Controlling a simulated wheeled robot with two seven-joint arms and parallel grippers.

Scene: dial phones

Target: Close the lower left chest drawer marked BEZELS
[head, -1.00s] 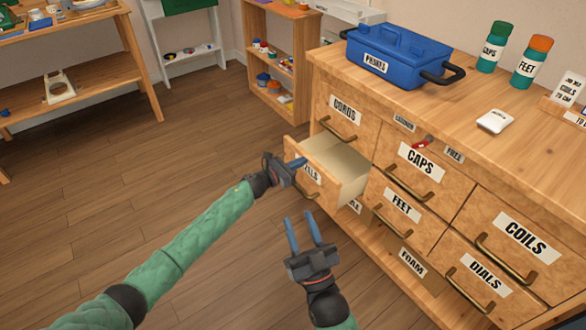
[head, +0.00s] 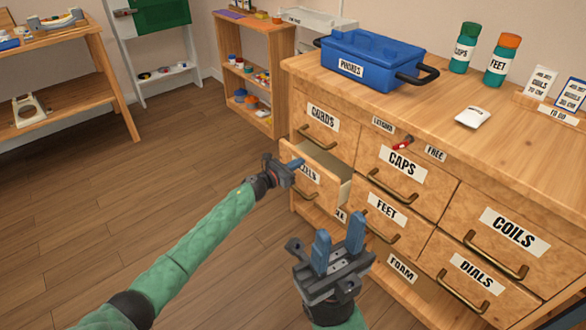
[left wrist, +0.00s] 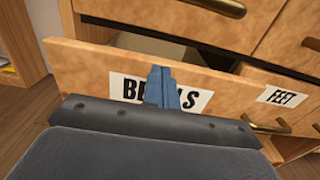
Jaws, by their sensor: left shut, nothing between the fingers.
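The BEZELS drawer (head: 318,184) is the lower left drawer of the wooden chest and stands partly open, with a narrow strip of its inside showing. In the left wrist view its front (left wrist: 85,68) fills the middle, and my fingers cover part of the label (left wrist: 190,99). My left gripper (head: 297,163) is shut and empty, its blue fingertips at the drawer front near the top edge. They appear to touch the front. My right gripper (head: 339,245) is open and empty, in front of the chest below the FEET drawer (head: 383,209).
The CORDS drawer (head: 322,127) above is closed, as are the CAPS (head: 404,173), COILS (head: 505,240) and DIALS (head: 470,280) drawers. A blue PHONES case (head: 372,62) stands on the chest top. The floor (head: 130,210) left of the chest is clear.

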